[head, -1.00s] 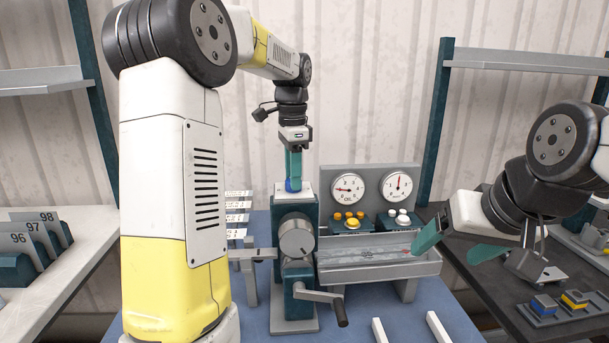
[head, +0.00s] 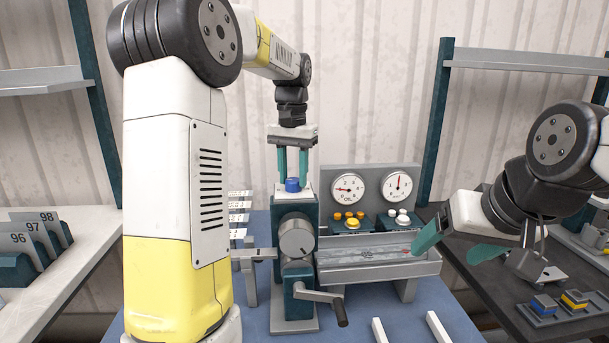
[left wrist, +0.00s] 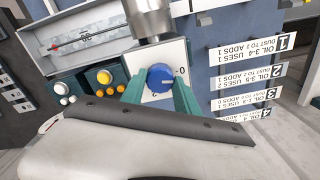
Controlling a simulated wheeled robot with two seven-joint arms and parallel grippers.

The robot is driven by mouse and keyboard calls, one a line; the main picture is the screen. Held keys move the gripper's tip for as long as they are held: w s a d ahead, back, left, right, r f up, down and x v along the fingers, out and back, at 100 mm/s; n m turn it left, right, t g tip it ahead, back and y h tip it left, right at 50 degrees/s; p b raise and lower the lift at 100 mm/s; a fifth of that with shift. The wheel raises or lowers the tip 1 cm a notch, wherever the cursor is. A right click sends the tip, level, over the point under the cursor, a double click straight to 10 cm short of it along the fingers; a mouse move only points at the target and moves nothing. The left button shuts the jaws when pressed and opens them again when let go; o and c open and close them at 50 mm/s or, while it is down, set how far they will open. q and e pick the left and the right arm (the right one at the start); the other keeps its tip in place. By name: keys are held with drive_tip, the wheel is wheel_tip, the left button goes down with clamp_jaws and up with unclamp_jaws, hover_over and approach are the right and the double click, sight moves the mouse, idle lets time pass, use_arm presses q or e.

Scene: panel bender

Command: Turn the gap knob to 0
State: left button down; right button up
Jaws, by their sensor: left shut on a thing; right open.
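The gap knob (head: 292,186) is a blue round knob on the light top plate of the green machine post. In the left wrist view the knob (left wrist: 160,77) shows a short pale mark, with a printed 0 on the plate (left wrist: 181,71) to its right. I cannot tell exactly which figure the mark points to. My left gripper (head: 293,177) reaches down from above, its two green fingers on either side of the knob, shut on it. My right gripper (head: 457,243) is open and empty, to the right of the machine's trough.
A panel with two dials (head: 371,188) and coloured buttons stands right of the post. Below the knob are a grey round drum (head: 297,236) and a crank handle (head: 325,302). Numbered cards (left wrist: 245,75) hang beside the post. A side table with small blocks (head: 560,302) is at right.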

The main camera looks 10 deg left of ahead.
sight(294, 179)
use_arm(q)
drive_tip(key=shift+r+n, duration=0.15)
drive_tip(key=shift+n, duration=0.85)
drive_tip(key=shift+w, duration=0.1)
drive_tip(key=c, duration=0.9)
unclamp_jaws()
wheel_tip(294, 179, up, 8)
drive_tip(key=shift+f, duration=0.15)
